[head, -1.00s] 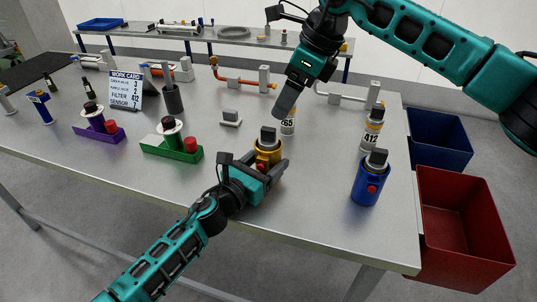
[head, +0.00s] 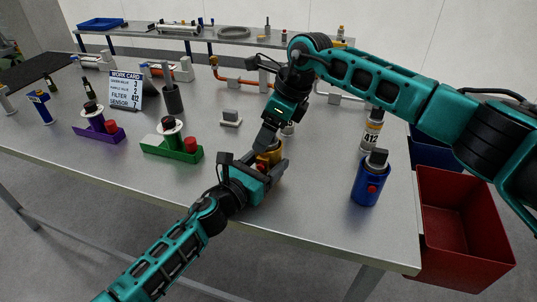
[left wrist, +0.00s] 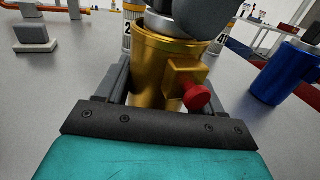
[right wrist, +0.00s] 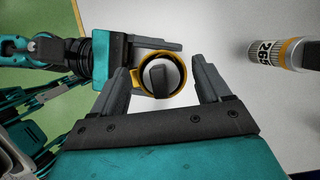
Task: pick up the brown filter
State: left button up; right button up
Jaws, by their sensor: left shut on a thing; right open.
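A gold-brown canister (head: 273,158) with a red knob stands near the table's front edge, the closest thing to a brown filter. My left gripper (head: 266,166) is shut on its body, and the left wrist view shows the gold wall (left wrist: 150,70) between the fingers. A grey block-shaped grip (right wrist: 158,74) sits inside its round yellow-rimmed top. My right gripper (right wrist: 162,82) is open above that top, a finger on either side. In the head view, my right gripper (head: 268,136) hides most of the top. I cannot tell whether it touches the grip.
A white canister marked 265 (right wrist: 270,52) stands close behind; another marked 412 (head: 371,135) is to the right. A blue canister (head: 368,185) stands near the right edge, beside a red bin (head: 455,215). Green (head: 170,150) and purple (head: 98,133) holders and a work card (head: 125,90) are left.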

jog(key=shift+c, duration=0.3)
jog(key=c, duration=1.1)
notch_tip(320, 180, up, 18)
jog(key=shift+r, duration=0.1)
pick_arm(q)
jog(key=o, duration=1.3)
